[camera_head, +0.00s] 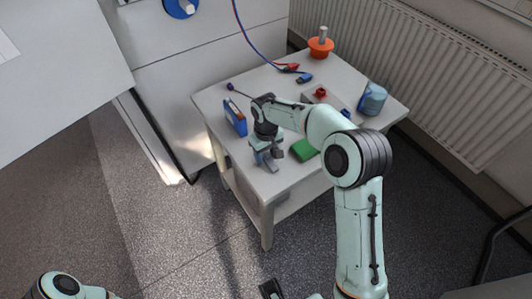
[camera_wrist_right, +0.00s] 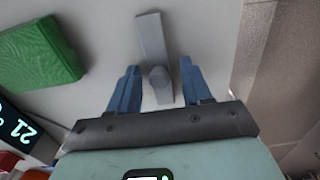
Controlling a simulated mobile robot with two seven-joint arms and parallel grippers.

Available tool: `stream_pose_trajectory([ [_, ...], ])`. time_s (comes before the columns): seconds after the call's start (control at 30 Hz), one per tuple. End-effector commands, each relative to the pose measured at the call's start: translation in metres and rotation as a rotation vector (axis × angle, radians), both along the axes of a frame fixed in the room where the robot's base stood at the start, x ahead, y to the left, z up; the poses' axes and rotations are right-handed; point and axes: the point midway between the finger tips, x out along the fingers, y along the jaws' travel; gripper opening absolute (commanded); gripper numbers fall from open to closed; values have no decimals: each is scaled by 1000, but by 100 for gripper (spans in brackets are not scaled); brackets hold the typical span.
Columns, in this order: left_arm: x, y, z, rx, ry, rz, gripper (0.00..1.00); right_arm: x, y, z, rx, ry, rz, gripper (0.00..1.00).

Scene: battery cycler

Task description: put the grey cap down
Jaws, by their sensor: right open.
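The grey cap (camera_wrist_right: 152,38), a flat grey bar with a round knob, shows in the wrist view against the pale table top. Its knob is between the two fingers of my right gripper (camera_wrist_right: 159,68). The blue fingers stand apart with a gap on each side of the knob, so the gripper is open around the cap and not closed on it. In the head view my right gripper (camera_head: 267,160) points down at the table's front left part and largely hides the cap.
On the white table (camera_head: 222,100) a green block (camera_head: 305,149) lies right of the gripper. A blue box (camera_head: 235,118) stands to its left.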

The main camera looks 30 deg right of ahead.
Motion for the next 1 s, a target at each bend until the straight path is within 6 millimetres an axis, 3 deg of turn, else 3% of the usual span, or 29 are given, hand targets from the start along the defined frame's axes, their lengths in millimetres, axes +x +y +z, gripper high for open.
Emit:
stream_pose_trajectory([
  [0.17,1,0,3,0,-1,0,43,1,0,20,0,-4,0,49],
  [0.6,5,0,16,0,-7,0,43,1,0,108,-1,-5,0,49],
  [0.8,6,0,18,0,-8,0,43,0,0,122,0,-2,0,49],
  [1.0,6,0,18,0,-7,0,43,0,0,123,0,0,0,49],
])
